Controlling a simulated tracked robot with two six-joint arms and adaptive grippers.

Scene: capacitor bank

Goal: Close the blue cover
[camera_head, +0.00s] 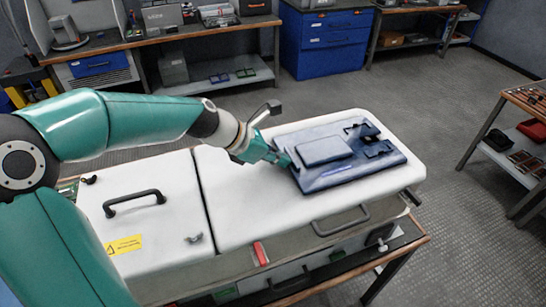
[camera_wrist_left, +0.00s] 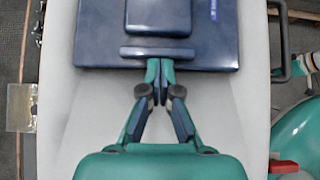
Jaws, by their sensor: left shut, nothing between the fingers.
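The dark blue cover (camera_head: 318,180) lies about flat on the white top of the cabinet (camera_head: 235,215), with a raised rectangular pad in its middle. It also shows in the left wrist view (camera_wrist_left: 100,35), where a narrow bar (camera_wrist_left: 158,52) runs along its near edge. My left gripper (camera_head: 287,161) is at the cover's left edge in the head view. In the left wrist view its fingers (camera_wrist_left: 158,72) are shut and empty, with the tips right at the bar. I cannot tell whether they touch it. My right gripper is out of view.
A black handle (camera_head: 134,201) and a yellow label (camera_head: 124,245) are on the cabinet's left white panel. A handle (camera_head: 341,220) sticks out at the front. Benches stand behind, and a shelf (camera_head: 515,160) stands at right, past open floor.

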